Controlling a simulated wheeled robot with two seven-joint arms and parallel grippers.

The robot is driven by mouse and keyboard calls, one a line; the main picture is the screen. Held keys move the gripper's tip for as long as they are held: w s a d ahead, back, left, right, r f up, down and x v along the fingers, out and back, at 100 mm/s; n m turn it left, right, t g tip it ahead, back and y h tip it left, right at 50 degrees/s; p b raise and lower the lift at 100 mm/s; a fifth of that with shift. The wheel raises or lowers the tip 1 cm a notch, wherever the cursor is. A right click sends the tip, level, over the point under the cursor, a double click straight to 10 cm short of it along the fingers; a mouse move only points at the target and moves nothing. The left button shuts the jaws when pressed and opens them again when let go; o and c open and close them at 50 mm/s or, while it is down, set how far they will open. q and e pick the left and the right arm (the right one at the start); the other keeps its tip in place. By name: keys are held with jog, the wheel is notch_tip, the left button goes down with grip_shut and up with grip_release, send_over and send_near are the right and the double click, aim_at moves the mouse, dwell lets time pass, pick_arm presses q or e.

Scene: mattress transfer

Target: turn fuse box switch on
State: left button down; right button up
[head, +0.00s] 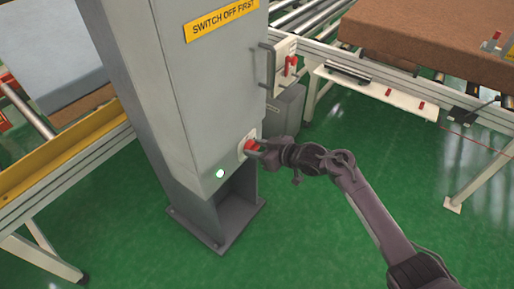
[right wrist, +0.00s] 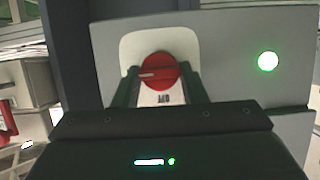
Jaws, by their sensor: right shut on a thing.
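The fuse box (head: 160,90) is a tall grey cabinet on a post with a yellow "SWITCH OFF FIRST" label (head: 221,18). Its red rotary switch (head: 250,146) sits on a white plate low on the cabinet. The switch also shows in the right wrist view (right wrist: 159,72), with a pale mark on its face and "OFF" lettering below it. My right gripper (head: 257,147) is at the switch, and its fingers (right wrist: 163,82) are shut on the red knob from both sides. A green-white lamp (head: 220,173) glows beside the switch. My left gripper is out of view.
A second red switch or handle (head: 290,65) is on a box behind the cabinet. A conveyor with a brown mattress (head: 425,35) stands at the back right. A yellow-edged conveyor (head: 65,160) is at the left. The green floor (head: 310,235) in front is clear.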

jog(key=o, duration=1)
jog(key=b+v, duration=0.1)
jog(key=v, duration=0.7)
jog(key=shift+w+a, duration=0.1)
